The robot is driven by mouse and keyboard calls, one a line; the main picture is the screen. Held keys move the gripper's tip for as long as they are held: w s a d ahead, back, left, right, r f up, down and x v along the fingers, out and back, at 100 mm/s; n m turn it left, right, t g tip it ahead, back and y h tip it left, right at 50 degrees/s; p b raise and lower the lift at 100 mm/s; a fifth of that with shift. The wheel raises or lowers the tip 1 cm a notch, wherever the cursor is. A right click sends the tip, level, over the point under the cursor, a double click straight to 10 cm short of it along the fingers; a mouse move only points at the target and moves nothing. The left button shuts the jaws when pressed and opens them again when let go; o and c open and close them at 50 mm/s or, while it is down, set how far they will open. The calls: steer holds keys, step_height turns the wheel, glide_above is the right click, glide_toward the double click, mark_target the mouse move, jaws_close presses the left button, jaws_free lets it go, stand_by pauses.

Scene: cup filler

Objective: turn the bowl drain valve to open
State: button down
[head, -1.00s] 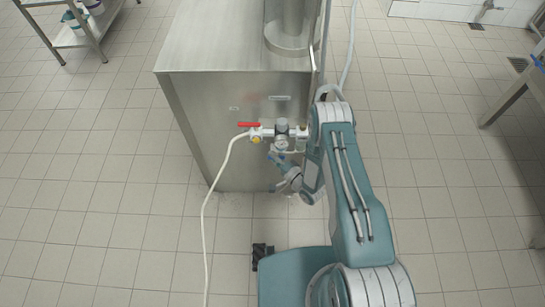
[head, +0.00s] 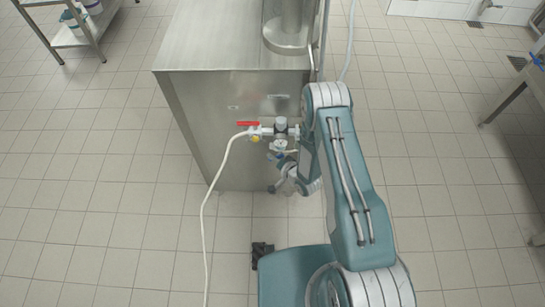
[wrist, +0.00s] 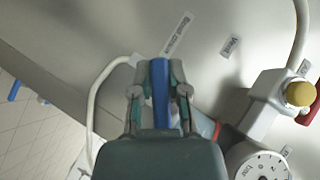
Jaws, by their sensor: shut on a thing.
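The bowl drain valve's blue lever (wrist: 160,95) stands between my fingers in the wrist view. A label (wrist: 177,33) beside it seems to read "Bowl drain". My gripper (wrist: 159,76) is shut on the lever, with one finger along each side. The gripper's body hides the lever's lower end and most of the valve body. In the head view my wrist is low against the cabinet front, under the fittings, and the grip itself is too small to make out.
Close to the right are a red-handled valve (head: 248,124), a yellow knob (wrist: 300,93) and a round gauge (wrist: 262,165). A white hose (head: 204,210) runs down to the floor. The steel cabinet (head: 225,110) stands behind.

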steer(key=shift+s+d+f+n+g+h, duration=0.1)
steer(key=shift+d+f+n+g+h, duration=0.25)
steer(key=shift+n+h, duration=0.8)
steer(key=shift+s+d+f+n+g+h, duration=0.1)
steer(key=shift+d+f+n+g+h, duration=0.3)
steer(key=shift+h, duration=1.25)
steer(key=shift+s+d+f+n+g+h, duration=0.15)
steer(key=shift+d+n+h, duration=0.3)
steer(key=shift+n+h, duration=0.75)
steer(key=shift+w+h, duration=0.1)
steer(key=shift+h, duration=0.2)
steer(key=c, duration=0.6)
jaws_free()
steer(key=shift+w+r, duration=0.1)
steer(key=shift+m, duration=0.25)
steer(key=v, duration=1.2)
